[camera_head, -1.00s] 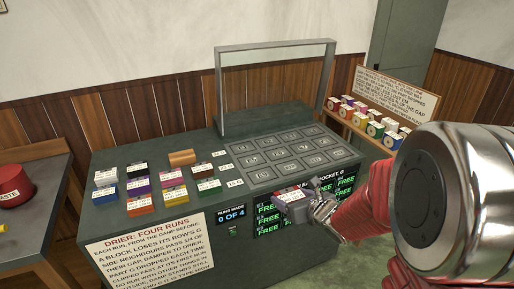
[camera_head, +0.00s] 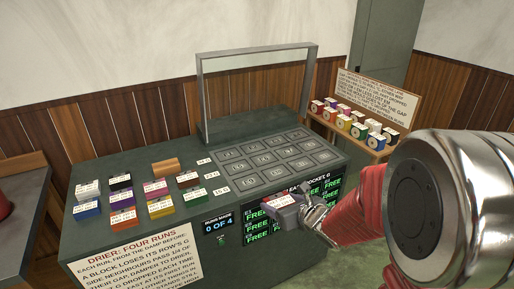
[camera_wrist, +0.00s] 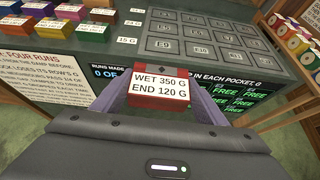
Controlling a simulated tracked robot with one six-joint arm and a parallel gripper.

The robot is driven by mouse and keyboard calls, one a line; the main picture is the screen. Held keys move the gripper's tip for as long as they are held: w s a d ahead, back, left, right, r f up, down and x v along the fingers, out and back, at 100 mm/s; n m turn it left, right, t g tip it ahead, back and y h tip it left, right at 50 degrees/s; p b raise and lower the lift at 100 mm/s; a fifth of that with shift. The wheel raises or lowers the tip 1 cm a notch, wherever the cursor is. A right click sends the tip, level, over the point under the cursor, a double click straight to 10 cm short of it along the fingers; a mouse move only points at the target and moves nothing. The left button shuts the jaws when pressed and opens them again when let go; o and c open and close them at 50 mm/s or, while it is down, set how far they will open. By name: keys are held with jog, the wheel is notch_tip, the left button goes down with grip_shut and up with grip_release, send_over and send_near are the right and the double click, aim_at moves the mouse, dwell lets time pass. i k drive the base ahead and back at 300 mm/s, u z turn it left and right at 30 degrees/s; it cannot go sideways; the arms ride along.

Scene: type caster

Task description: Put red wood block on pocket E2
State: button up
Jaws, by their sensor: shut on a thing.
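The red wood block (camera_wrist: 160,92) is between my gripper's fingers (camera_wrist: 160,100) in the wrist view, its white label reading WET 350 G, END 120 G. My gripper (camera_head: 296,209) is shut on it. In the head view the block (camera_head: 284,212) is held in front of the bench's front face, right of the counter display. The pocket plate (camera_head: 238,190) lies on the bench top, behind the held block. Its pocket labels are small; by its order in the grid, pocket E2 (camera_head: 254,147) is second from left in the back row and looks empty.
A metal frame (camera_head: 202,100) rises behind the plate. A shelf of rolls (camera_head: 345,122) stands at right. A sign (camera_head: 135,255) covers the bench front.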

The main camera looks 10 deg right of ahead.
aim_at(253, 148)
jog(key=i, duration=0.9)
jog(key=u, duration=0.05)
